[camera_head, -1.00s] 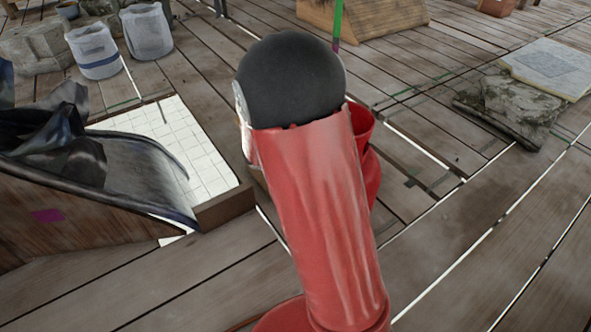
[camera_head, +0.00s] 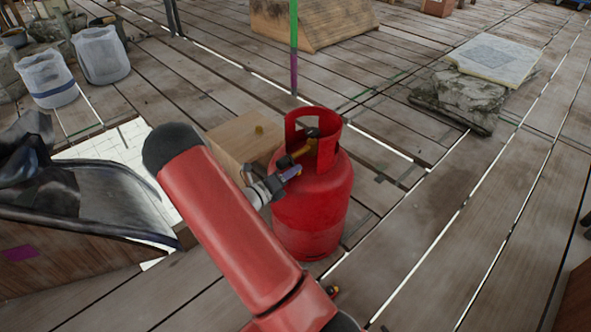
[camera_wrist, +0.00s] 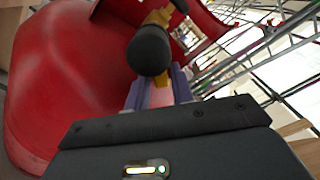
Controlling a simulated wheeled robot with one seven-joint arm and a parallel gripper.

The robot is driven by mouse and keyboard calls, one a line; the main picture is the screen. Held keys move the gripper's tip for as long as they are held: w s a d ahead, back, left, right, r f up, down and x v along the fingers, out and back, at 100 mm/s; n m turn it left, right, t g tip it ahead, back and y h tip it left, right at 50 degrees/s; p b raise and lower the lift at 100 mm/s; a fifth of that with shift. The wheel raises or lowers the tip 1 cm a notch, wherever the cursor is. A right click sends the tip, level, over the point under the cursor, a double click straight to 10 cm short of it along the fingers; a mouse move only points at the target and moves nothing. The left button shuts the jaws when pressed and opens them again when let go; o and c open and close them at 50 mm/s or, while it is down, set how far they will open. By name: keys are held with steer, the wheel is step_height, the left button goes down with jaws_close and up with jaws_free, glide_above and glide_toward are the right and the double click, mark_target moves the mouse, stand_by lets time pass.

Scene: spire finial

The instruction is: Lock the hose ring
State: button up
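A red gas cylinder (camera_head: 312,210) stands upright on the planks, with an open red collar around its top. Its brass valve (camera_head: 302,149) carries a black knob-like part (camera_head: 285,161). In the wrist view this black part (camera_wrist: 149,50) and the brass (camera_wrist: 160,17) stand just beyond my fingers. I cannot pick out the hose ring for sure. My gripper (camera_head: 294,173) is at the valve's left side. In the wrist view the purple-grey fingertips of my gripper (camera_wrist: 159,80) are apart, with pinkish and yellow surfaces between or behind them. Contact is hidden by the black part.
A wooden box (camera_head: 240,140) stands just behind and left of the cylinder. A dark tarp-covered crate (camera_head: 60,215) is at the left. White buckets (camera_head: 100,55) stand at the back left. Stone slabs (camera_head: 460,95) lie at the right. The planks at front right are clear.

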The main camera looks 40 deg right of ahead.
steer(key=shift+w+d, duration=0.1)
steer(key=shift+d, duration=0.95)
steer(key=shift+c, duration=0.3)
jaws_close()
steer(key=shift+w+f+m+b, duration=0.2)
steer(key=shift+f+m+b, duration=0.25)
steer(key=shift+m, duration=0.45)
steer(key=shift+r+m, duration=0.1)
steer(key=shift+m, duration=0.5)
steer(key=shift+o, duration=0.3)
jaws_free()
